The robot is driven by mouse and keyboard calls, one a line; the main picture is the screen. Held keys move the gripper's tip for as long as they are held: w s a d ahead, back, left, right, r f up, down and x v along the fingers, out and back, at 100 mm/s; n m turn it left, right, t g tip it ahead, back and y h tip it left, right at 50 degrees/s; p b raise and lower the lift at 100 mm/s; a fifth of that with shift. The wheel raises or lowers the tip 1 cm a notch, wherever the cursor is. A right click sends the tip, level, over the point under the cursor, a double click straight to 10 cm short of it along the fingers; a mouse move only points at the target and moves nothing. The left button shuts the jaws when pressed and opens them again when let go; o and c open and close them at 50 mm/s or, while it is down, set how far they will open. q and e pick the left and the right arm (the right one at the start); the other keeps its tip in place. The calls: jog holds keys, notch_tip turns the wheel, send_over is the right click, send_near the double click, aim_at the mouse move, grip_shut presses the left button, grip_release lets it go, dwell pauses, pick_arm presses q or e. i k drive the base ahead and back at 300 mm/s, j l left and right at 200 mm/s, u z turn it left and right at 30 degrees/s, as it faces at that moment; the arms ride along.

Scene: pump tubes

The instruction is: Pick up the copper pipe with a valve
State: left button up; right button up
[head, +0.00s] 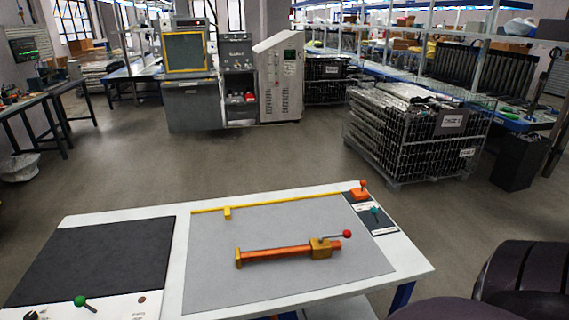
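The copper pipe with a valve (275,255) lies on the grey mat (230,288) of the white table in the head view. It lies roughly left to right, slightly tilted. A flange is at its left end. A brass-coloured valve body (320,247) sits near its right end, with a lever that has a red ball knob (347,234). Nothing is holding the pipe. Neither of my grippers is in view.
A yellow rail (270,203) runs along the mat's back edge. A black pad (95,262) and a green-knobbed lever (80,301) are at left. The mat around the pipe is clear.

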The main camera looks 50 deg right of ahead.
aim_at(318, 251)
jog(key=i+j+z, duration=0.2)
jog(key=z, duration=0.2)
jog(key=i+j+z, duration=0.15)
jog(key=j+z, duration=0.25)
jog(key=i+j+z, duration=0.1)
jog(key=j+z, duration=0.15)
jog(key=j, duration=0.2)
jog(key=j+z, duration=0.2)
jog(key=j, duration=0.3)
jog(key=i, duration=0.05)
